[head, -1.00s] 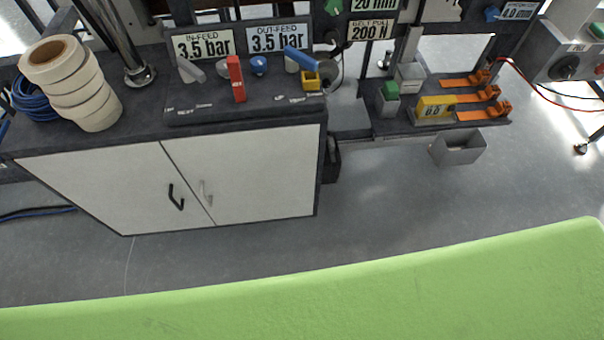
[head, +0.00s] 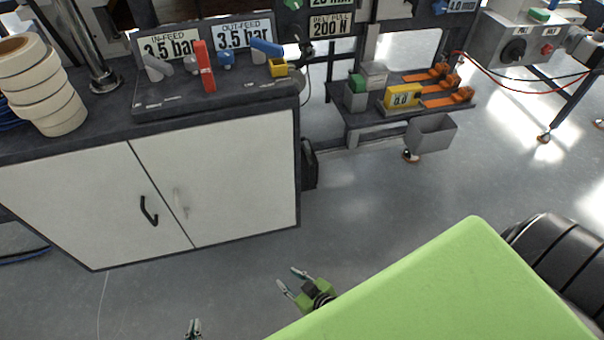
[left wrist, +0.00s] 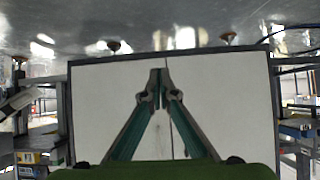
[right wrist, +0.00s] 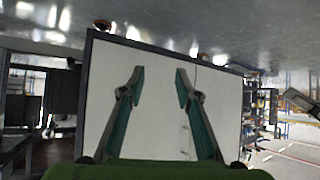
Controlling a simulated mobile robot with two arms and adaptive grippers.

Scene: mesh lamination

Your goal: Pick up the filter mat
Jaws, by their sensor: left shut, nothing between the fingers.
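I cannot make out a filter mat in any view. My left gripper (head: 194,323) is at the bottom edge of the head view, in front of the white cabinet. In the left wrist view its fingertips (left wrist: 160,75) meet with nothing between them. My right gripper (head: 290,277) is to its right in the head view. In the right wrist view its fingers (right wrist: 160,73) are spread apart and empty, with the cabinet doors behind them.
The white two-door cabinet (head: 75,195) carries white rolls (head: 45,100) and a red lever (head: 205,66). To its right, a low shelf holds a yellow block (head: 402,95) and orange clamps (head: 440,90). A grey bin (head: 432,134) hangs below. The grey floor between is clear.

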